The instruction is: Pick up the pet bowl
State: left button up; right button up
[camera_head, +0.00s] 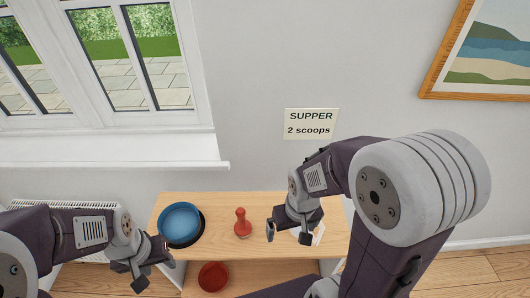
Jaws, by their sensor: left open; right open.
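A round blue bowl (180,221) with a dark rim or base under it sits at the left end of the wooden rack's top. A red bowl (213,276) sits on the lower shelf. The view does not show which of the two is the pet bowl. My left gripper (156,273) is open and empty, in front of and slightly left of the blue bowl, apart from it. My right gripper (288,236) is open and empty over the right part of the top, right of a red knobbed object.
The red knobbed object (242,224) stands mid-top on the wooden rack (215,210). A pale flat item (318,234) is partly hidden behind my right gripper. A sign (310,124) reading "SUPPER 2 scoops" is on the wall. A window sill (110,150) juts out at left.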

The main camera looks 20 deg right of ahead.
aim_at(180, 222)
jog(key=j+z, duration=0.5)
jog(key=k+j+z, duration=0.1)
jog(key=j+z, duration=0.15)
jog(key=z, duration=0.25)
